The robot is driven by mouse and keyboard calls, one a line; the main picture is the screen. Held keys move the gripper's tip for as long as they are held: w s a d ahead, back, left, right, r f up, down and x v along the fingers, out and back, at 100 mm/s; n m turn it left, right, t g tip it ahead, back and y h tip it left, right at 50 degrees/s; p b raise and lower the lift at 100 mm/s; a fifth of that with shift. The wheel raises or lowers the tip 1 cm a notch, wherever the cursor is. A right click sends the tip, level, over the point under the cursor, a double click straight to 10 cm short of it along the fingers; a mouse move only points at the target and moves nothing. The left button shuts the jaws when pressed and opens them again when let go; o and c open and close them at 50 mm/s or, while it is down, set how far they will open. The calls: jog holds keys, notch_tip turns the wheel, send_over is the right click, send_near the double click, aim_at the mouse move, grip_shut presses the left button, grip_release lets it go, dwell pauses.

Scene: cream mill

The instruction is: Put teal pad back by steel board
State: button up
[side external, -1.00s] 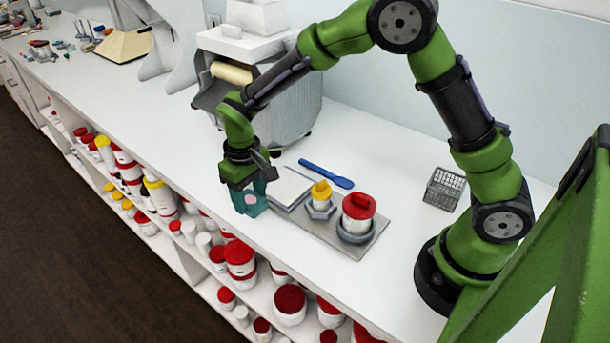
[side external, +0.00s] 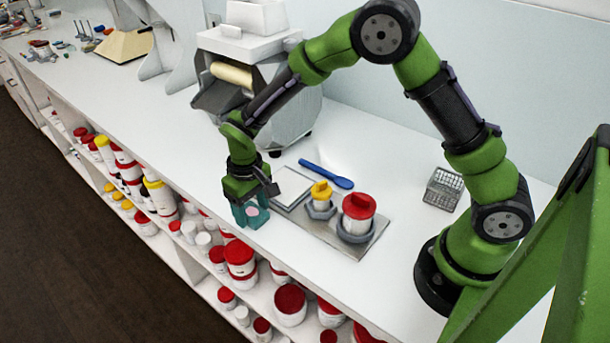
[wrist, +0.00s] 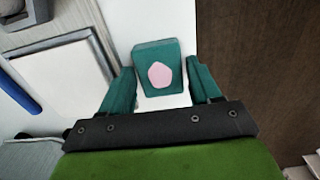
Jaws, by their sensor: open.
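The teal pad (wrist: 158,50) is a small block with a pink five-sided patch. In the wrist view it lies between my two teal fingers, with a gap on each side. In the side view the pad (side external: 251,212) is low over or on the white worktop near its front edge; exact contact cannot be told. My gripper (wrist: 160,82) is open around it, pointing down; in the side view my gripper (side external: 251,208) partly hides the pad. The steel board (side external: 370,246) lies to the right, bearing a white square plate (side external: 291,187).
A yellow-topped piece (side external: 321,192) and a red-lidded jar (side external: 358,212) stand on the board. A blue spoon (side external: 327,174) lies behind it. A wire basket (side external: 443,188) is at right, a grey mill (side external: 290,115) behind. The worktop drops to jar-filled shelves in front.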

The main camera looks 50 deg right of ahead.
aim_at(253, 212)
notch_tip(253, 212, up, 12)
jog(key=r, duration=0.1)
jog(key=s+d+r+m+t+y, duration=0.25)
jog(key=s+d+r, duration=0.35)
jog(key=s+r, duration=0.35)
jog(key=s+d+r+m+t, duration=0.1)
jog(key=s+d+t, duration=0.2)
jog(key=s, duration=0.6)
jog(key=shift+s+t, duration=0.25)
jog(key=shift+t, duration=0.6)
jog(key=shift+d+r+m+h, duration=0.1)
jog(key=shift+m+h, duration=0.15)
